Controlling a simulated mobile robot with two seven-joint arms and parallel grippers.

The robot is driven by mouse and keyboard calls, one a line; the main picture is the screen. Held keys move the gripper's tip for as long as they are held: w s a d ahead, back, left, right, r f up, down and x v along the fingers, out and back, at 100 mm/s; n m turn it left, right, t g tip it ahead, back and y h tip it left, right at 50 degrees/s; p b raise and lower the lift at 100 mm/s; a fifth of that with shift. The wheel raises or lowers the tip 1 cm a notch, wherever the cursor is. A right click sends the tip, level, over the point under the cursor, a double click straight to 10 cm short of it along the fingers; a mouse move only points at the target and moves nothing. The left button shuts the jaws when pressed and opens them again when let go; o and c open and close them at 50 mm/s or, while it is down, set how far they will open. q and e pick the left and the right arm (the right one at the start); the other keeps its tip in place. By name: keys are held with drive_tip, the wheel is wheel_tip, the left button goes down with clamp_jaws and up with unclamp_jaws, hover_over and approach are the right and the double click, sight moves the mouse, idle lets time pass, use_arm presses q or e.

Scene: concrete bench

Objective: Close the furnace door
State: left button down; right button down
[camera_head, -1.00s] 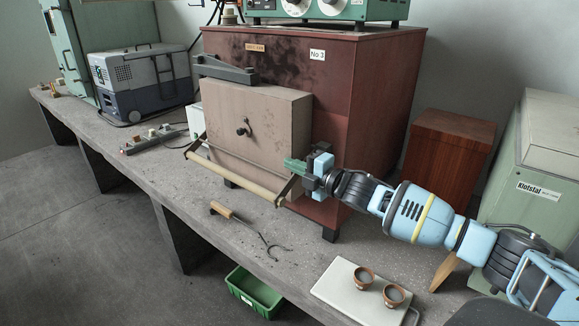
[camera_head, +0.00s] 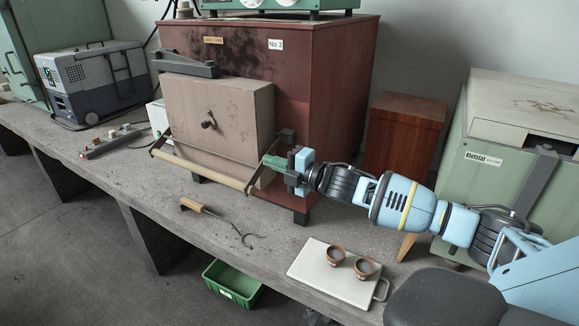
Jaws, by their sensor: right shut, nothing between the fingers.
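The furnace (camera_head: 290,70) is a dark red cabinet labelled No 3. Its thick beige door (camera_head: 190,105) stands proud of the cabinet's front, below a dark arm (camera_head: 185,66), with a small dark knob (camera_head: 208,124) in front. I cannot tell whether a gap lies behind it. A pale bar handle (camera_head: 200,170) runs across the front below the door on dark brackets. My right gripper (camera_head: 271,162) is shut and empty, its green fingers by the door's lower right edge, above the bar's right end. Contact there is unclear. My left gripper is out of view.
A wooden-handled hook tool (camera_head: 195,206) lies on the concrete bench (camera_head: 120,180) in front. A pale board (camera_head: 310,263) with two small brown cups is at the front right. A wooden box (camera_head: 405,135) and a green Klotstal unit (camera_head: 500,180) stand at the right.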

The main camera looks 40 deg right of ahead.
drive_tip(key=shift+s+d, duration=0.65)
drive_tip(key=shift+s, duration=0.25)
drive_tip(key=shift+s+d, duration=0.6)
drive_tip(key=shift+s, duration=0.3)
